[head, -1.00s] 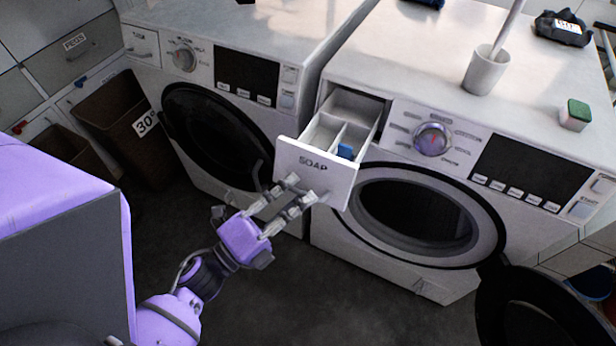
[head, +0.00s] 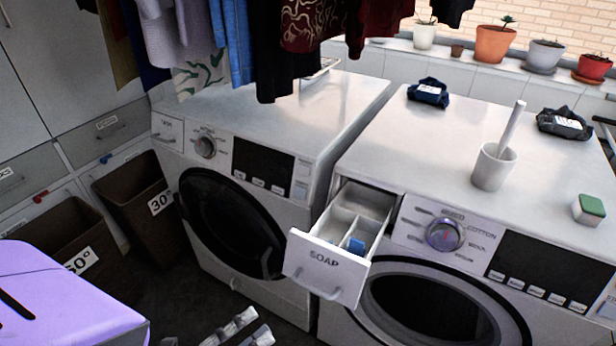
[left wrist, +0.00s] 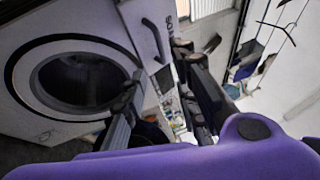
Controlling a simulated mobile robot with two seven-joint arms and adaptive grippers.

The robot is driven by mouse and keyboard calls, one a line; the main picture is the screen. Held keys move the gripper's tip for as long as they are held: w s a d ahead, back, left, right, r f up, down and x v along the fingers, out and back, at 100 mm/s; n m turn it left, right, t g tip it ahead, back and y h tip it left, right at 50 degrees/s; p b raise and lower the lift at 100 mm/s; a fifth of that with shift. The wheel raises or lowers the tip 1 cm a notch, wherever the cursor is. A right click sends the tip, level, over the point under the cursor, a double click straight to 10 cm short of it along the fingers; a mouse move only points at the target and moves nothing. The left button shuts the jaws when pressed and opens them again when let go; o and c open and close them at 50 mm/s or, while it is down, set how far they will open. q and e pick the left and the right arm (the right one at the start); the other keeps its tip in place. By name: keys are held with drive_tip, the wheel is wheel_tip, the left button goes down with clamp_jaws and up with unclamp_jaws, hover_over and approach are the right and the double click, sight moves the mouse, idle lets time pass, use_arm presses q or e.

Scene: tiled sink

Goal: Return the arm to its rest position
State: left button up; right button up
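My left gripper (head: 252,328) shows at the bottom edge of the head view, in front of the machines and below the soap drawer; only its fingertips are in the picture. In the left wrist view its two dark fingers (left wrist: 162,100) stand apart with nothing between them, so it is open and empty. The soap drawer (head: 325,262) of the right washing machine is pulled out, with a blue piece (head: 356,245) inside. The drawer front also shows at the top of the left wrist view (left wrist: 150,32), apart from the fingers. My right gripper is not in view.
The right machine's dark round door opening (head: 430,308) is below the drawer. The left machine (head: 235,215) stands beside it. Brown laundry bins (head: 135,205) are at the left. A white cup (head: 493,168) and a green-topped sponge (head: 590,208) stand on the right machine. Clothes hang above.

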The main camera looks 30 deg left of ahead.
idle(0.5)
use_arm(q)
drive_tip(key=a+f+n+g+y+p, duration=0.2)
drive_tip(key=a+f+n+g+y, duration=0.35)
drive_tip(key=f+n+y, duration=0.9)
drive_tip(key=s+d+f+n+g+h+p, duration=0.1)
drive_tip(key=s+d+n+g+h+p, duration=0.2)
drive_tip(key=s+d+n+h, duration=0.3)
drive_tip(key=s+d+n+g, duration=0.1)
drive_tip(key=d+n, duration=0.2)
drive_tip(key=shift+s+f+p, duration=0.25)
drive_tip(key=shift+f+p, duration=0.1)
drive_tip(key=shift+f, duration=0.05)
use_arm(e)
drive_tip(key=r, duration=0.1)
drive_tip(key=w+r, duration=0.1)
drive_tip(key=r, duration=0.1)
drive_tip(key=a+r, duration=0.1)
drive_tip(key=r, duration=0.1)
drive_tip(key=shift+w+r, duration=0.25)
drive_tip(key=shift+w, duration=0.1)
use_arm(q)
drive_tip(key=shift+w, duration=0.1)
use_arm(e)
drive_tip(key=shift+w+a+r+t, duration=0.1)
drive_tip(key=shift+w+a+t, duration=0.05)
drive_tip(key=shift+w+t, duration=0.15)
